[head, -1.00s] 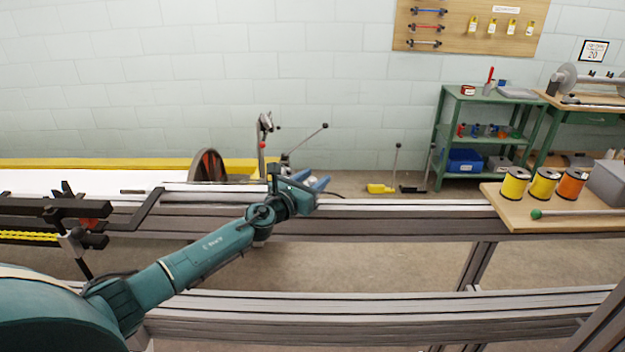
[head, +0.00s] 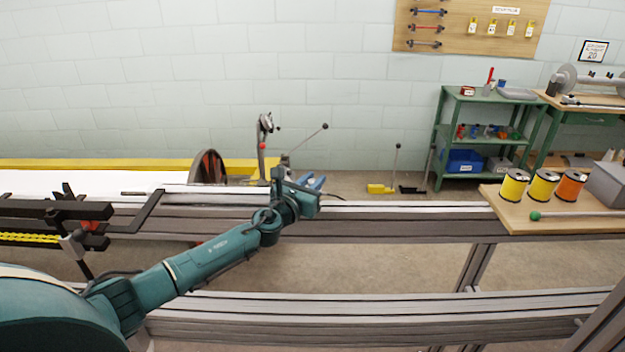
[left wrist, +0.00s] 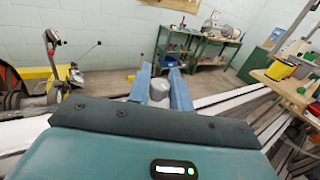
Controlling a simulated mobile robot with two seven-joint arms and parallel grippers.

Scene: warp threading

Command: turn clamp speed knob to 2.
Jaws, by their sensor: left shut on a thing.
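My left gripper (head: 313,183) is at the far rail of the long frame, in the middle of the head view. In the left wrist view its two blue fingers (left wrist: 160,88) stand on either side of a grey rounded knob (left wrist: 159,91), and the gripper is shut on it. The knob's lower part is hidden behind the gripper's dark front edge. I cannot read any mark or number on the knob. In the head view the gripper and wrist hide the knob. My right gripper is not in view.
A lever with a black ball end (head: 308,138) and an upright post with a red ball (head: 262,150) stand just behind the gripper. A dark reddish wheel (head: 208,166) is to the left. A wooden board with thread spools (head: 543,184) is at the right.

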